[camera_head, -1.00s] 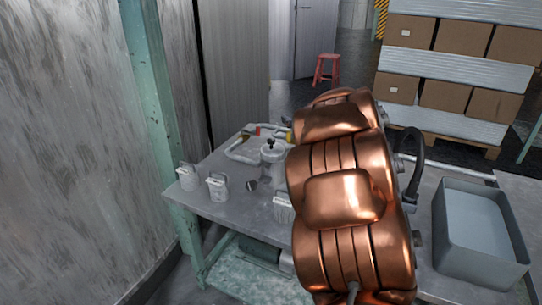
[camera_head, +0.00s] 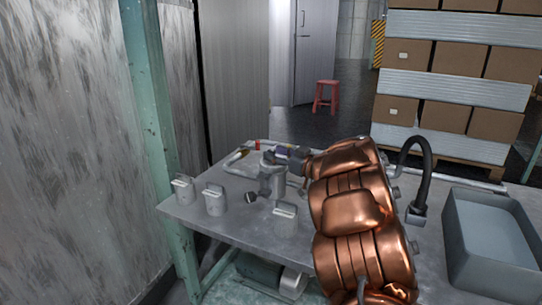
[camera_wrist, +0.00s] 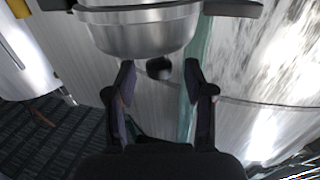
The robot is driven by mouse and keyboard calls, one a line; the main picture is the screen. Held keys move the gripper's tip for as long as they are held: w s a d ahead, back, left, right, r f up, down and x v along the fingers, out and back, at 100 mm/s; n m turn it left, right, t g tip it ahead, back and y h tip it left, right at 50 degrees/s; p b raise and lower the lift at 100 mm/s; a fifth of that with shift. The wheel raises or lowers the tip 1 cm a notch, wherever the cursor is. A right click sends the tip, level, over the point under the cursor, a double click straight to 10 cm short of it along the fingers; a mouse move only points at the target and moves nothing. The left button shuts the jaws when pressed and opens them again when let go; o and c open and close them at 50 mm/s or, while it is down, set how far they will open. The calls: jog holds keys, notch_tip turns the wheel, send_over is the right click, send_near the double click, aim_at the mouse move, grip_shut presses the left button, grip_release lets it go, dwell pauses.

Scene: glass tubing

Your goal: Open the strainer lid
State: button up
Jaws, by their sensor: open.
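The strainer (camera_head: 279,185) stands on the grey table in the head view, partly hidden by my gripper. In the wrist view, which looks upside down, its rounded metal lid (camera_wrist: 145,36) fills the top middle. A small dark knob (camera_wrist: 159,69) sticks out from the lid. My gripper (camera_wrist: 160,75) is open, with one finger on each side of the knob. The knob lies between the fingertips, and gaps show on both sides. In the head view my gripper (camera_head: 268,172) is at the top of the strainer. The lid appears closed there, but its seam is hidden.
Handled containers stand at the table's left (camera_head: 184,190), beside it (camera_head: 215,200) and at the front (camera_head: 285,219). A pale tube (camera_head: 238,168) lies behind the strainer. A grey bin (camera_head: 490,250) sits at the right. A green post (camera_head: 160,130) stands by the left edge.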

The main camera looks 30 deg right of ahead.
jog(key=shift+x, duration=1.1)
grip_shut()
